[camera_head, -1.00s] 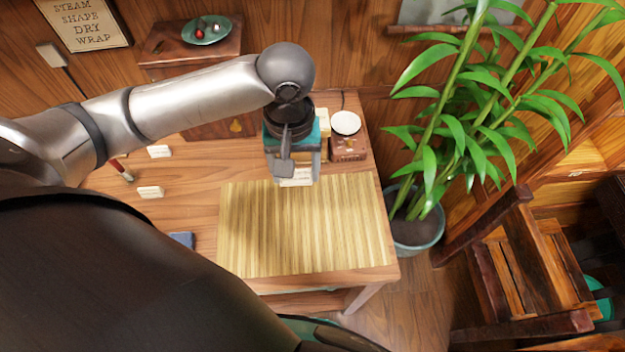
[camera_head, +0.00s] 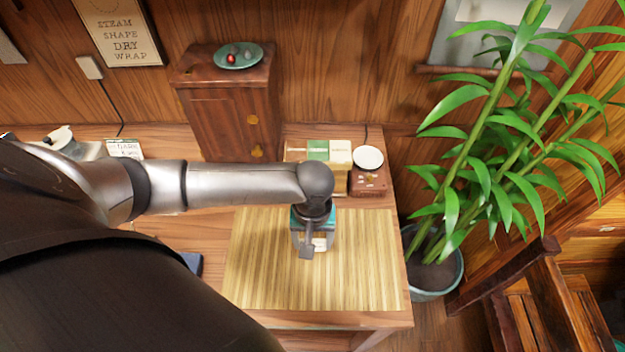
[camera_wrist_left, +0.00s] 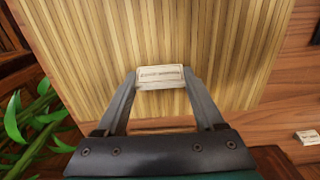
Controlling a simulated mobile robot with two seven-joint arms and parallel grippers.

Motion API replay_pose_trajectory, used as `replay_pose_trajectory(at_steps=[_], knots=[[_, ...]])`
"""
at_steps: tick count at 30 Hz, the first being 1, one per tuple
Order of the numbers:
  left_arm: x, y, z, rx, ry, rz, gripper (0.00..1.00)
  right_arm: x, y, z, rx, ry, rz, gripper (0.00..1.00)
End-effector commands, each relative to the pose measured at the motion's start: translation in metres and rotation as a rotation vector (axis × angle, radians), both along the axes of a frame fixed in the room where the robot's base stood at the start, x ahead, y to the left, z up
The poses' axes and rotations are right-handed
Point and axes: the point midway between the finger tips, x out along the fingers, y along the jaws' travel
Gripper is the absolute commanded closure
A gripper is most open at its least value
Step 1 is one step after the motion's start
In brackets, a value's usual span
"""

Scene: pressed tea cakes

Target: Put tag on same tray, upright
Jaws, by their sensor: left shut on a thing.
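A small cream tag (camera_wrist_left: 160,76) with a line of print is pinched between the fingertips of my left gripper (camera_wrist_left: 163,84). In the head view my left gripper (camera_head: 313,248) is over the slatted bamboo mat (camera_head: 370,280), and a pale bit of the tag (camera_head: 320,243) shows beside the fingers. The tag's face shows in the wrist view with the mat behind it. I cannot tell whether its lower edge touches the mat. No tray that I can make out clearly is in view. My right gripper is not in view.
Behind the mat stand wrapped packs (camera_head: 325,152) and a brown box (camera_head: 368,182) with a white round plate (camera_head: 368,157). A wooden cabinet (camera_head: 228,115) carries a green dish (camera_head: 238,56). A potted plant (camera_head: 435,275) stands right of the table. The mat's right half is bare.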

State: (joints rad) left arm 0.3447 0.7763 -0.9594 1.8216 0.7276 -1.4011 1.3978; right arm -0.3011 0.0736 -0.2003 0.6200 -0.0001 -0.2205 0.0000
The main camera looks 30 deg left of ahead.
Motion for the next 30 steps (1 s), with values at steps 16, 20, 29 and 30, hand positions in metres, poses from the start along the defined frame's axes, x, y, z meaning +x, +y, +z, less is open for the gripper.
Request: replay_pose_trajectory(at_steps=[16, 20, 29, 30], knots=[[0.000, 0.000, -0.043, 0.001, -0.001, -0.001, 0.89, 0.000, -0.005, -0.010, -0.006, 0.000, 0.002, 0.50], [0.000, 0.000, -0.044, 0.000, 0.000, -0.001, 0.89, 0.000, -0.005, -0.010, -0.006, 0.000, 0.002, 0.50], [0.000, 0.000, -0.046, 0.000, 0.000, 0.000, 0.05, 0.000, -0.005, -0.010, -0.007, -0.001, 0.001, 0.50], [0.000, 0.000, -0.046, 0.000, 0.000, 0.000, 0.01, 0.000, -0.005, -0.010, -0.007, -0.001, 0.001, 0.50]])
